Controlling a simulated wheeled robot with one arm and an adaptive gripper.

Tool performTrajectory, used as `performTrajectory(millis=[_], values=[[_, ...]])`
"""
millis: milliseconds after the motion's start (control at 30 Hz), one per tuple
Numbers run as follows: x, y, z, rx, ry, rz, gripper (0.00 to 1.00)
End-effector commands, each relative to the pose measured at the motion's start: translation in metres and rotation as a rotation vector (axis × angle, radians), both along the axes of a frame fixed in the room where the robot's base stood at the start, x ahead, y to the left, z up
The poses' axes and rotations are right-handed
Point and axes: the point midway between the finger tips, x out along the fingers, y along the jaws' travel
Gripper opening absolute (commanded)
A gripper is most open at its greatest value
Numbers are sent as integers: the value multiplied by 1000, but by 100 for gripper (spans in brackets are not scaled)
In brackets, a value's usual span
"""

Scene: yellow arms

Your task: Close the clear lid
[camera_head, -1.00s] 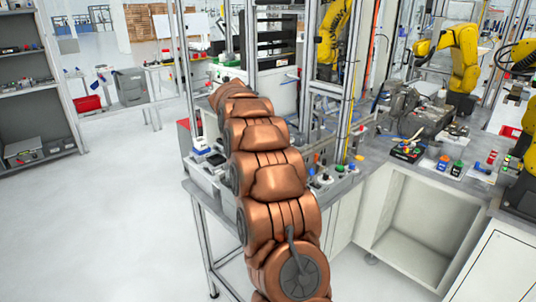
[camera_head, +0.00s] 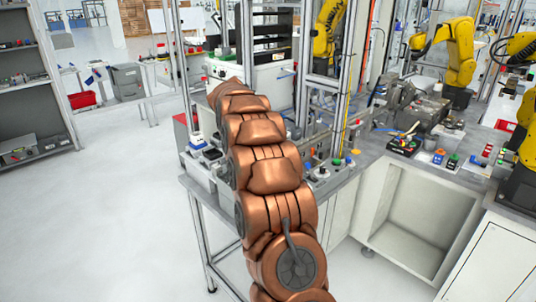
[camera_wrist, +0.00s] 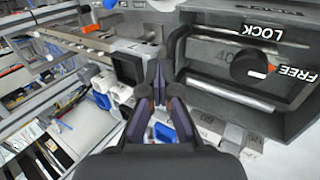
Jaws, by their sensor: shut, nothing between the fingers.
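My gripper (camera_wrist: 157,88) shows in the wrist view, with its dark fingers pressed together and nothing held. It points at a gap between a dark grey housing and several white boxes. I cannot make out a clear lid for certain in either view. The dark grey housing (camera_wrist: 205,75) has a round black knob (camera_wrist: 250,68) marked LOCK and FREE, to the right of the fingers. In the head view my copper arm reaches away over the bench, and its gripper end is hidden behind its links.
White boxes (camera_wrist: 110,88) and a blue part (camera_wrist: 166,132) lie close around the fingers. In the head view, the grey bench (camera_head: 372,150) carries small parts and machines. Metal frame posts stand near the arm. Yellow robot arms (camera_head: 455,50) stand at the right. Floor at left is clear.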

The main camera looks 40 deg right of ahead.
Motion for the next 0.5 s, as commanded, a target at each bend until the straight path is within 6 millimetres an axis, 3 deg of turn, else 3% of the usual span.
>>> performTrajectory(millis=[500], values=[[2,16,64,-2,-5,4,0]])
